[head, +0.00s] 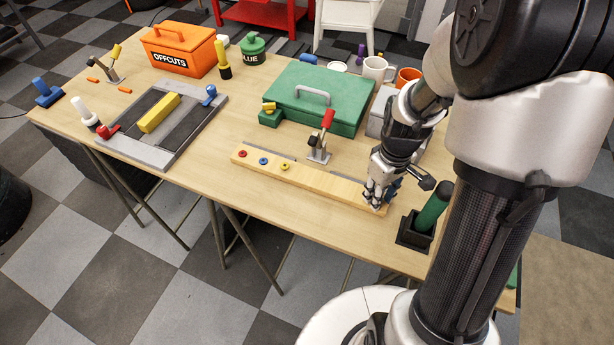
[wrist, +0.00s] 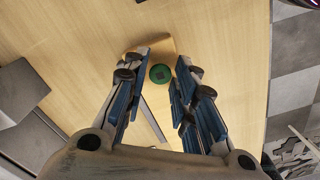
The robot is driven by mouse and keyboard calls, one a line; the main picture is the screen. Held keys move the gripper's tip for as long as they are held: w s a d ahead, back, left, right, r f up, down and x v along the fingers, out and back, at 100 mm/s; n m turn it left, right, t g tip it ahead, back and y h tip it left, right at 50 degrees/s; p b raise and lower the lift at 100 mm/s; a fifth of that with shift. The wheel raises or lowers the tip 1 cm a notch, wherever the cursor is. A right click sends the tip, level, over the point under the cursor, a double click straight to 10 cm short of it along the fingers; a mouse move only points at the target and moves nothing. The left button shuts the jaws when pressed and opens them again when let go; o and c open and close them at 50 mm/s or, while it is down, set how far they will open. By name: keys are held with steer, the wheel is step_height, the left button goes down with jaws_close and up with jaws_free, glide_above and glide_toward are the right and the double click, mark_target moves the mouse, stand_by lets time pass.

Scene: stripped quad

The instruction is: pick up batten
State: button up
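The batten (head: 310,181) is a long pale wooden bar lying flat along the table's front edge, with red, blue and yellow round marks on its left part. My gripper (head: 374,200) is low over its right end and hides part of it. In the wrist view, the wooden end (wrist: 162,44) shows just past the fingertips. A round green piece (wrist: 160,73) with a dark centre lies between the fingers of my gripper (wrist: 163,60). The fingers stand apart on either side of it. I cannot tell whether they touch the wood.
A black holder with a green cylinder (head: 433,207) stands close right of my gripper. Behind the batten are a red-handled clamp (head: 321,143) and a green case (head: 318,97). A grey frame with a yellow bar (head: 158,113) lies left. Mugs (head: 376,69) stand at the back.

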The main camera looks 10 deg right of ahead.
jaws_close()
steer(key=shift+r, duration=0.1)
stand_by(0.4)
